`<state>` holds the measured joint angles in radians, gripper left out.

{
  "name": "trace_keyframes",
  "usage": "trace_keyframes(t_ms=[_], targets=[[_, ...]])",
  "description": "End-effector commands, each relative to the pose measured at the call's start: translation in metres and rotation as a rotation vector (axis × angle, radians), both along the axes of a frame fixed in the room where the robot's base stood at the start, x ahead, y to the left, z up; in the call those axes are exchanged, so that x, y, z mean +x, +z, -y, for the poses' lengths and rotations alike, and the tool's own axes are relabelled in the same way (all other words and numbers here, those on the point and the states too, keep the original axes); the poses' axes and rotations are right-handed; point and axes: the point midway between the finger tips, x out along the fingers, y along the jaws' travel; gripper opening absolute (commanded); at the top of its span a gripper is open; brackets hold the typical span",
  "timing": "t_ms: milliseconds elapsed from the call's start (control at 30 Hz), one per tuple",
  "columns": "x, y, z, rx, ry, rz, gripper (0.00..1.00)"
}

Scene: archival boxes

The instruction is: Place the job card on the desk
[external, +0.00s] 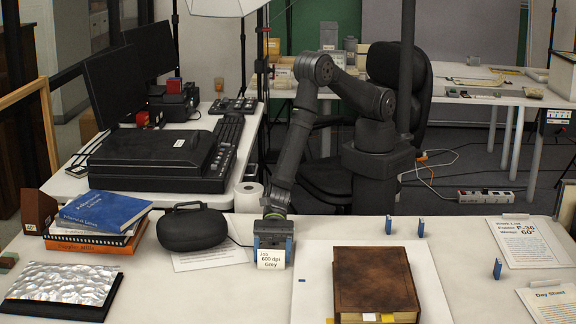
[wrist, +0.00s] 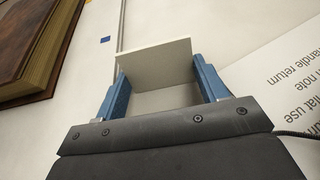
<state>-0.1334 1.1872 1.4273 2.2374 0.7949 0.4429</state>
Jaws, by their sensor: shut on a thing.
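The job card (external: 271,259) is a small pale card with dark print reading "Job 600 dpi Grey". My gripper (external: 273,246) is shut on it, with a blue finger at each side. In the wrist view the card's blank back (wrist: 156,62) spans between the two blue fingers of my gripper (wrist: 160,85). The card is held tilted, low over the white desk (external: 235,303). I cannot tell whether its lower edge touches the surface.
A brown leather book (external: 375,280) lies on a white board to the right. A black rounded case (external: 192,230) and a printed sheet (external: 210,256) are close on the left. Small blue pegs (external: 389,224) stand near the book. Bare desk lies between the sheet and the board.

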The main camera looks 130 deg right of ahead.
Motion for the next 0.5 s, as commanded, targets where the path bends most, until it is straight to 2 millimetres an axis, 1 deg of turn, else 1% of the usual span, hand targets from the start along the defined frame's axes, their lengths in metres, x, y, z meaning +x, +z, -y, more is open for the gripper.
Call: trace_keyframes(t_ms=[167,267,367,500], targets=[[0.000,0.002,0.000,0.001,0.000,0.001,0.41],[0.000,0.008,0.000,0.000,0.000,0.001,0.41],[0.000,0.017,0.000,-0.001,0.000,0.002,0.41],[0.001,0.038,0.000,0.001,0.000,0.005,0.41]])
